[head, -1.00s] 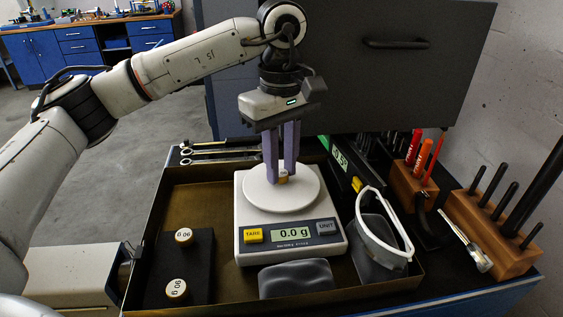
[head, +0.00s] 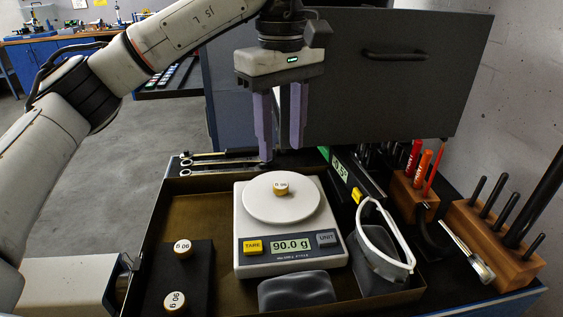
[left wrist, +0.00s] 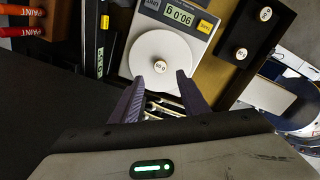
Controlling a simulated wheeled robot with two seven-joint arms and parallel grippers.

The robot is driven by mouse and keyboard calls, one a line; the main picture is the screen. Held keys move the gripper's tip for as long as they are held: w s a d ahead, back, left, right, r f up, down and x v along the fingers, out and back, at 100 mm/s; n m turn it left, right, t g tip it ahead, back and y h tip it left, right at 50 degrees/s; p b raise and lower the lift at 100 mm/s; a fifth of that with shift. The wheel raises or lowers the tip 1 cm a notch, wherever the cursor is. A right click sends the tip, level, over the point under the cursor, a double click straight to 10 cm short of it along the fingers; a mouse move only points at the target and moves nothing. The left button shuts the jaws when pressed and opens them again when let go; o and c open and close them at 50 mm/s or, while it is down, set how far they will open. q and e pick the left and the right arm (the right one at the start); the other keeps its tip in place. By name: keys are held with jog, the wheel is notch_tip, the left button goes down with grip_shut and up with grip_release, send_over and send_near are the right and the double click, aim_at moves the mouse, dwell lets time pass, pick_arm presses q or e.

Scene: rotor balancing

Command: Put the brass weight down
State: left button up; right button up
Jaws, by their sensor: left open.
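The brass weight (head: 281,188) stands upright on the round white pan (head: 262,208) of the scale (head: 290,262), near the pan's middle. The scale's display reads 90.0 g. My left gripper (head: 280,155) is open and empty, above and behind the pan, apart from the weight. In the left wrist view the weight (left wrist: 160,65) sits on the pan beyond the two spread purple fingers (left wrist: 155,95). Two more brass weights, one (head: 183,248) behind the other (head: 175,302), stand on a black block (head: 205,275) left of the scale. My right gripper is not in view.
The scale stands in a brown tray (head: 190,205) with a grey pouch (head: 297,290) in front. Wooden racks (head: 490,235) with tools and markers line the right side. Wrenches (head: 205,161) lie behind the tray.

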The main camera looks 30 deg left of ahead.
pick_arm(q)
notch_tip(320, 180, up, 4)
jog(key=shift+r+p, duration=0.1)
jog(key=shift+p, duration=0.3)
dwell(0.3)
